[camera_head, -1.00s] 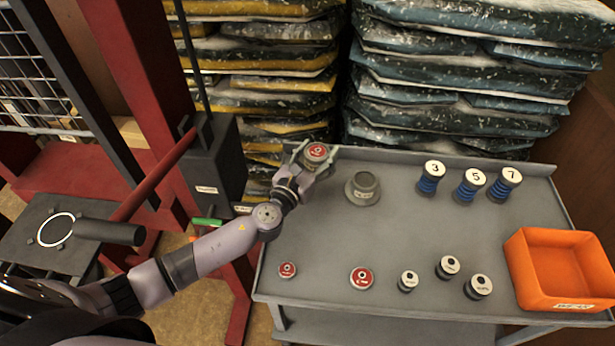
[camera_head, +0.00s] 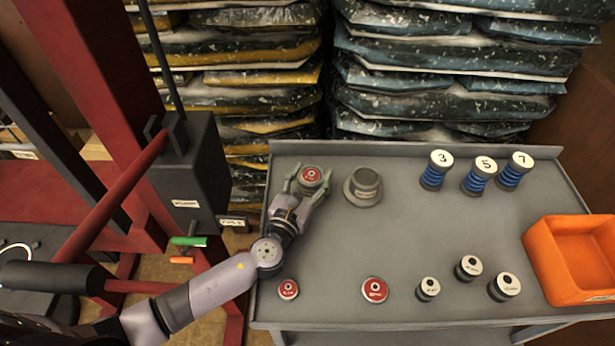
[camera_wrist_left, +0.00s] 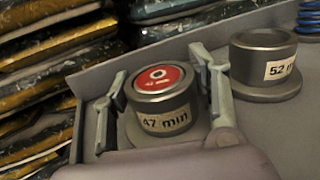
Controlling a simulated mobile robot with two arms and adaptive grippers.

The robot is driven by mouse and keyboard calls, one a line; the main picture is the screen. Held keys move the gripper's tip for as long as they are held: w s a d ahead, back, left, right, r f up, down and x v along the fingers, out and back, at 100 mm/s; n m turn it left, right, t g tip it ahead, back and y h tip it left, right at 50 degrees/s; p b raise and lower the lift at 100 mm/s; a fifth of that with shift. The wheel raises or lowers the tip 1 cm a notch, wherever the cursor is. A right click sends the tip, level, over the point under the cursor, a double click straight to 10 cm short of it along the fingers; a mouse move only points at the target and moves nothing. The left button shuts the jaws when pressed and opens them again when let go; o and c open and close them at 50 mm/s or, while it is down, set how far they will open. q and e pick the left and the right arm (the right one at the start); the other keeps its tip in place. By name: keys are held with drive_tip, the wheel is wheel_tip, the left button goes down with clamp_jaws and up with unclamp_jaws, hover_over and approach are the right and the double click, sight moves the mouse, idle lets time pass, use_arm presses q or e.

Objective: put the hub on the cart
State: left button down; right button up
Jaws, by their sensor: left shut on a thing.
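The hub (camera_head: 311,175) is a grey metal cylinder with a flange and a red disc in its top.
Blue springs (camera_head: 480,177) numbered 3, 5 and 7 stand at the back right. Red-topped discs (camera_head: 374,290) and several small cylinders (camera_head: 468,268) stand along the front. An orange bin (camera_head: 575,260) is at right. The cart's middle is clear. A red lift frame (camera_head: 120,110) stands left.

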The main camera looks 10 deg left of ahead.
use_arm(q)
drive_tip(key=shift+s+d+r, duration=0.15)
drive_tip(key=shift+r, duration=0.05)
drive_tip(key=shift+s+d, duration=0.1)
drive_tip(key=shift+d, duration=0.05)
drive_tip(key=c, duration=0.9)
unclamp_jaws()
drive_tip(key=shift+f, duration=0.25)
drive_tip(key=shift+o, duration=1.4)
use_arm(e)
drive_tip(key=shift+s+d+f, duration=0.1)
drive_tip(key=shift+s+f, duration=0.05)
drive_tip(key=shift+s, duration=0.4)
use_arm(q)
drive_tip(key=shift+r, duration=0.1)
use_arm(e)
drive_tip(key=shift+w, duration=0.1)
